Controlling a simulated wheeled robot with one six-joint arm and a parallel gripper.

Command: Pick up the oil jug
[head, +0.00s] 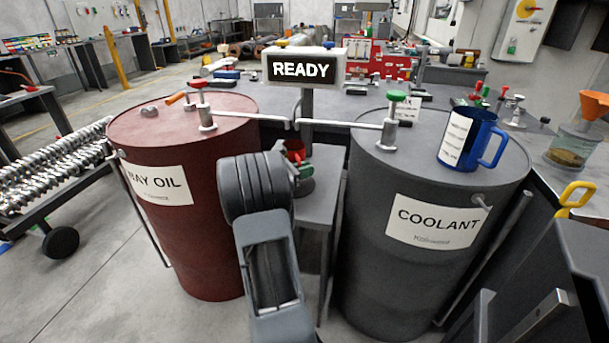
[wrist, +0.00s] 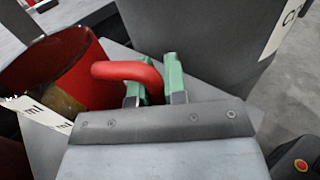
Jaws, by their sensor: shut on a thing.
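The red oil jug (wrist: 48,72) shows at the left of the wrist view, with a white measuring strip and a brownish patch inside. My gripper (wrist: 156,88) has its green fingers shut on the jug's red handle (wrist: 120,70). In the head view the jug (head: 295,147) shows only as a bit of red behind my arm, at the grey stand between the two barrels. My gripper (head: 302,172) is mostly hidden there by my own wrist. Whether the jug's base touches the stand cannot be seen.
The red WAY OIL barrel (head: 190,235) stands left of my arm and the grey COOLANT barrel (head: 400,270) right. Pump spouts reach inward above the grey stand (head: 325,190). A READY sign (head: 301,69) stands behind. A blue jug (head: 470,140) sits on the COOLANT barrel.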

